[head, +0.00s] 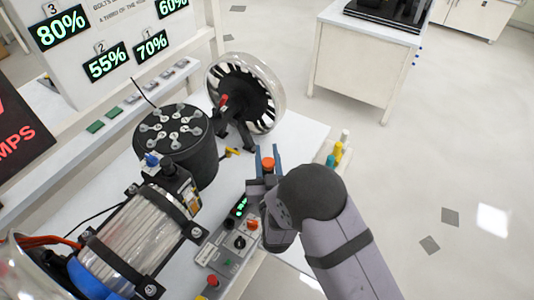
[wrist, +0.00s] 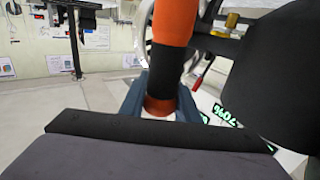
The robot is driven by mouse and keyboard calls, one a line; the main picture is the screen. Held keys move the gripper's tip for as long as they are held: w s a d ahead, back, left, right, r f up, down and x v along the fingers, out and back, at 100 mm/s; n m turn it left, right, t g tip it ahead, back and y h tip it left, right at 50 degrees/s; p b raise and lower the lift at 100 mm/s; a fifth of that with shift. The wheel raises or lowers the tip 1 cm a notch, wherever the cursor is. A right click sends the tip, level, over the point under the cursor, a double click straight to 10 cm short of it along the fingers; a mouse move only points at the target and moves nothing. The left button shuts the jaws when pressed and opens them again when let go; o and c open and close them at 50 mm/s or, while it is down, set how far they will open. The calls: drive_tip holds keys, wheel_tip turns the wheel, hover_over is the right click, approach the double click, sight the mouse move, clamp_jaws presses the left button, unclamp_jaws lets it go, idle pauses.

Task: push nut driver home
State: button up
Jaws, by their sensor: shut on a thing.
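The nut driver (wrist: 174,24) has an orange and black handle, and it fills the middle of the wrist view. My gripper (wrist: 160,104) is shut on it, with a blue finger on each side of the handle's lower orange part. In the head view my gripper (head: 267,155) is over the white bench, with the orange end (head: 268,164) of the driver between its fingers. The driver's far end is out of sight, so I cannot tell what it touches.
A black drum (head: 183,160) with several bolt heads on top stands left of my gripper. A clear-rimmed wheel (head: 268,75) is behind. A control box (head: 229,242) sits in front. Several coloured handles, one yellow (head: 337,150), stand at the bench's right edge.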

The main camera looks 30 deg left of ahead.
drive_tip(key=shift+f+b, duration=2.3)
idle(1.7)
drive_tip(key=o, duration=1.1)
drive_tip(key=shift+o, duration=0.2)
drive_tip(key=shift+f, duration=0.1)
drive_tip(key=shift+s, duration=0.1)
drive_tip(key=b+v, duration=0.2)
drive_tip(key=v, duration=0.5)
drive_tip(key=shift+d, duration=0.1)
